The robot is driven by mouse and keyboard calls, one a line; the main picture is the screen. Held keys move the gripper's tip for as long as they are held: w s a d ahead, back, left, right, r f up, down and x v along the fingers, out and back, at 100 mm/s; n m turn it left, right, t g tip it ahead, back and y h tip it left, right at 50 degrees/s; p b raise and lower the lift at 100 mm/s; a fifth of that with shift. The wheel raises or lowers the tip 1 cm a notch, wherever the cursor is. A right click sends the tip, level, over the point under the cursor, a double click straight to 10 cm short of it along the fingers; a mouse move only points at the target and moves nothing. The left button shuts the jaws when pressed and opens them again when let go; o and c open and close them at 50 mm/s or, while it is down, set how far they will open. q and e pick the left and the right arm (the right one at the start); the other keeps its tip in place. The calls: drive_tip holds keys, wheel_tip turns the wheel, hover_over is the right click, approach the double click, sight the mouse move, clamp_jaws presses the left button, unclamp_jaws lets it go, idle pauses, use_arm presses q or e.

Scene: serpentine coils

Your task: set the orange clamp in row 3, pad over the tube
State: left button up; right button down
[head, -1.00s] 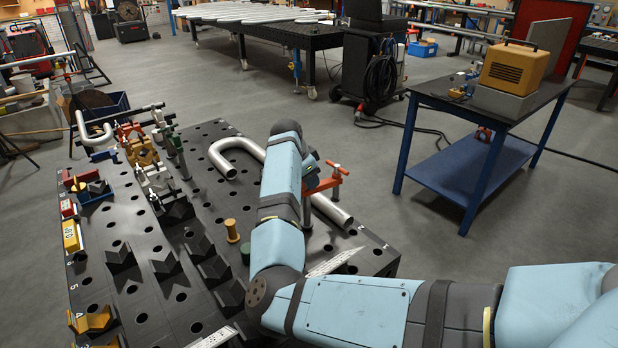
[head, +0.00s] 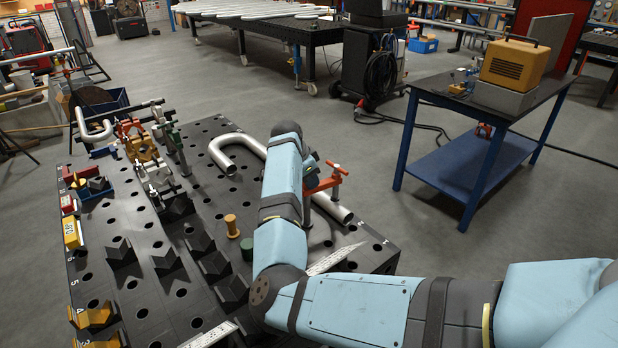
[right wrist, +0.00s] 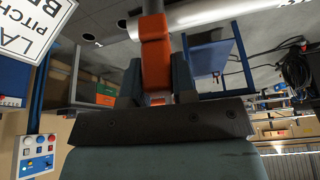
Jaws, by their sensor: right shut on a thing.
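The orange clamp (head: 326,182) is in my right gripper (head: 309,175), at the right part of the black fixture table in the head view. In the right wrist view, the dark fingers of this gripper (right wrist: 155,82) are shut on the orange clamp body (right wrist: 154,50). The silver bent tube (head: 258,150) lies on the table, with its U-bend to the left. Its straight end (head: 333,208) shows below the clamp, and my forearm hides part of it. I cannot tell whether the clamp's pad touches the tube. My left gripper is not in view.
The black fixture table (head: 200,205) carries several V-blocks and other clamps on its left side. A brass pin (head: 232,226) and a green piece (head: 247,248) stand near my arm. Row numbers 3 and 4 mark the lower left edge. A blue bench (head: 470,165) stands to the right.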

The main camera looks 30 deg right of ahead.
drive_tip(key=c, duration=0.8)
unclamp_jaws()
drive_tip(key=shift+a, duration=0.1)
drive_tip(key=shift+c, duration=0.2)
drive_tip(key=b+v, duration=0.1)
drive_tip(key=v, duration=1.2)
drive_tip(key=shift+a+r, duration=0.2)
drive_tip(key=shift+r, duration=0.2)
drive_tip(key=shift+s, duration=0.1)
